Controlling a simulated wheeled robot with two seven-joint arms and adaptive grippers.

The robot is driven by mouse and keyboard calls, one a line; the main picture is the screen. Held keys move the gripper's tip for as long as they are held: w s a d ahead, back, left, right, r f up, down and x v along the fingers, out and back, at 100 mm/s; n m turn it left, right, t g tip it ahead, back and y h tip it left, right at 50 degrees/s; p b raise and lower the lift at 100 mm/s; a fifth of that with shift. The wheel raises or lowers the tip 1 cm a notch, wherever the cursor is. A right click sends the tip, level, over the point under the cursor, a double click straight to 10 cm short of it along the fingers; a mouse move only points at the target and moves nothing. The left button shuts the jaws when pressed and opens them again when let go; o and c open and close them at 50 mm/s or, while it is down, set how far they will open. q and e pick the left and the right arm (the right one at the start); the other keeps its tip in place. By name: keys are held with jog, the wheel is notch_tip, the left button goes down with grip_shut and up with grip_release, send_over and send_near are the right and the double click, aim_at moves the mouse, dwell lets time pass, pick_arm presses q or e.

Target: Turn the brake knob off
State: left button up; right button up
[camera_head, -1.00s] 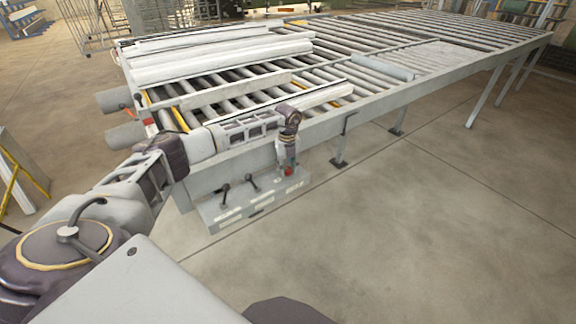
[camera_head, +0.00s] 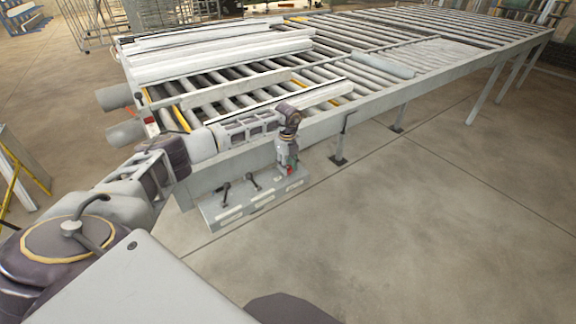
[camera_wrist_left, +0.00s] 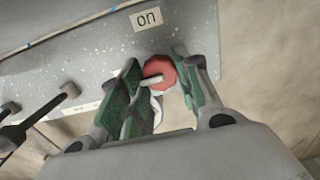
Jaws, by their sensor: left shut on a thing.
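The red brake knob (camera_wrist_left: 159,72) is at the right end of the grey control panel (camera_wrist_left: 80,50) in the left wrist view. It has a pale bar on it, pointing left and slightly down, away from the "on" label (camera_wrist_left: 147,18) above. My left gripper (camera_wrist_left: 157,62) is shut on the knob, with a green-padded finger on each side. In the head view the left gripper (camera_head: 287,160) reaches down to the panel (camera_head: 240,205), and only a bit of the red knob (camera_head: 290,171) shows below it. My right gripper is not in view.
Two black levers (camera_head: 225,189) (camera_head: 252,180) stand on the panel left of the knob. The roller conveyor (camera_head: 395,88) with pale profiles (camera_head: 215,55) is behind it. The front floor is open.

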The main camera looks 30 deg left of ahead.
pick_arm(q)
jog(key=o, duration=1.1)
jog(key=shift+s+a, duration=0.2)
jog(key=shift+a, duration=0.05)
jog(key=shift+o, duration=0.2)
jog(key=shift+w+d, duration=0.1)
jog(key=shift+d, duration=0.05)
notch_tip(320, 180, up, 12)
